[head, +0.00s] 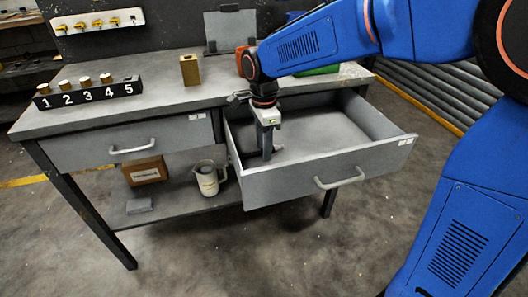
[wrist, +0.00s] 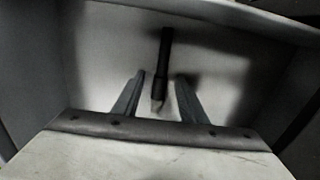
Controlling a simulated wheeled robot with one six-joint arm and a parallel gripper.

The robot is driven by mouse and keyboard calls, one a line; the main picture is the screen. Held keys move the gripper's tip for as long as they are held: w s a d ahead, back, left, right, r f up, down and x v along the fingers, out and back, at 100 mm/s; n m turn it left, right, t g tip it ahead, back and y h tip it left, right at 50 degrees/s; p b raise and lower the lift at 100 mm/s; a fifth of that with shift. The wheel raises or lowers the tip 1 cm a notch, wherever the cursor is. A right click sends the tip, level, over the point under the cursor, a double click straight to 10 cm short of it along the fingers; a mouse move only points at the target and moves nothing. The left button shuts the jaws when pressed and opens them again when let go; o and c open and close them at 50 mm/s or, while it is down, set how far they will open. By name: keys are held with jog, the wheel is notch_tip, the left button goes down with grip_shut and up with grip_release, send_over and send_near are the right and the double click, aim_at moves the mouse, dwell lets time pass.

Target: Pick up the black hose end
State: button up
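The black hose end (wrist: 164,62) is a short dark rod with a narrower, lighter tip, seen in the wrist view against the pale drawer floor. My gripper (wrist: 160,80) is open, with one finger on each side of the hose end's lower part in that view. Gaps show on both sides, and the fingers are not closed on it. I cannot tell how far above it they are. In the head view my gripper (head: 267,154) points down inside the open drawer (head: 330,170), near its left side. I cannot make out the hose end clearly there.
The drawer walls surround my gripper; the drawer's right part is clear. On the bench (head: 160,100) stand a numbered block (head: 88,92) with several brass-topped pegs and a brass block (head: 190,70). A pitcher (head: 207,178) and cardboard box (head: 145,171) sit on the lower shelf.

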jog(key=shift+c, duration=0.5)
grip_shut()
jog(key=shift+r, duration=0.15)
